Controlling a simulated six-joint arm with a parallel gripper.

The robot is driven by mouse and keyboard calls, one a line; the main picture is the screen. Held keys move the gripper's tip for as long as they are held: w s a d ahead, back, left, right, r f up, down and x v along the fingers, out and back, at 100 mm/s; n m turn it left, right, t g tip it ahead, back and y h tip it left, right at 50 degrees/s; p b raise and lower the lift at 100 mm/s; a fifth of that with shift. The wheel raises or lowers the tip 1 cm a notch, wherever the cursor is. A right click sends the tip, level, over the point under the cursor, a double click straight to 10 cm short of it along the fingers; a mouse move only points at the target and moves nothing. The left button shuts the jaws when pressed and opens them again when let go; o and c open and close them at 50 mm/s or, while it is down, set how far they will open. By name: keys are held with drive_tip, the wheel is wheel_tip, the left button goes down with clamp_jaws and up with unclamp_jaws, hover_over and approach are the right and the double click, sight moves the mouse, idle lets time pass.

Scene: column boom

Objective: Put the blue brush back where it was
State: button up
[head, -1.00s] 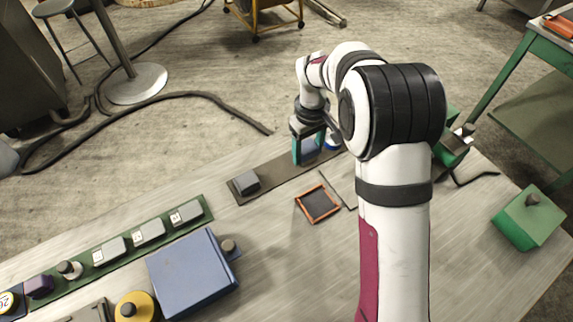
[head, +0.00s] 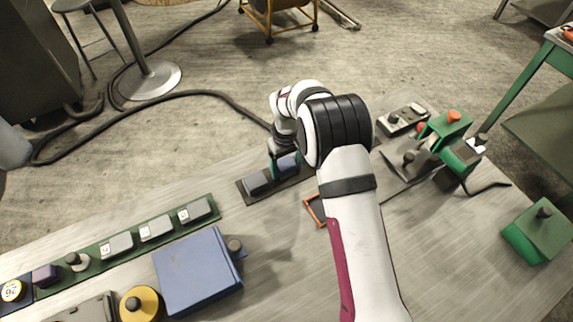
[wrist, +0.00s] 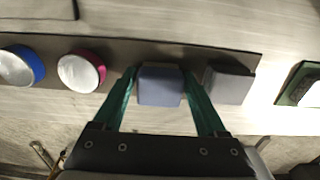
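The blue brush, a blue-grey block (wrist: 160,86), is between the two green fingers of my gripper (wrist: 160,76) in the wrist view. The fingertips lie against its two sides. In the head view the blue brush (head: 287,165) is at the dark strip (head: 272,192), just right of a grey block (head: 255,183). My gripper (head: 284,160) is over it there, partly behind my arm. The grey block (wrist: 229,84) shows in the wrist view close beside the right finger. Whether the brush's underside rests on the strip is hidden.
A blue-rimmed round thing (wrist: 22,66) and a magenta-rimmed one (wrist: 82,72) stand on the strip, left of the brush in the wrist view. An orange-edged frame (head: 314,210) lies partly behind my arm. A blue box (head: 197,272) and a green rack (head: 128,243) stand left.

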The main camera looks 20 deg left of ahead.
sight(286, 164)
drive_tip(key=shift+o, duration=1)
wheel_tip(286, 164, up, 12)
drive_tip(key=s+d+r+m, duration=0.6)
drive_tip(key=s+d+r, duration=0.35)
drive_tip(key=d, duration=0.25)
drive_tip(key=s+d+m+y, duration=0.1)
drive_tip(key=s+d+m, duration=0.3)
drive_tip(key=s, duration=0.6)
drive_tip(key=s+d+m, duration=0.4)
drive_tip(key=s, duration=0.6)
drive_tip(key=shift+d+f+m+y, duration=0.3)
drive_tip(key=shift+d+f+y, duration=0.05)
drive_tip(key=shift+y, duration=0.05)
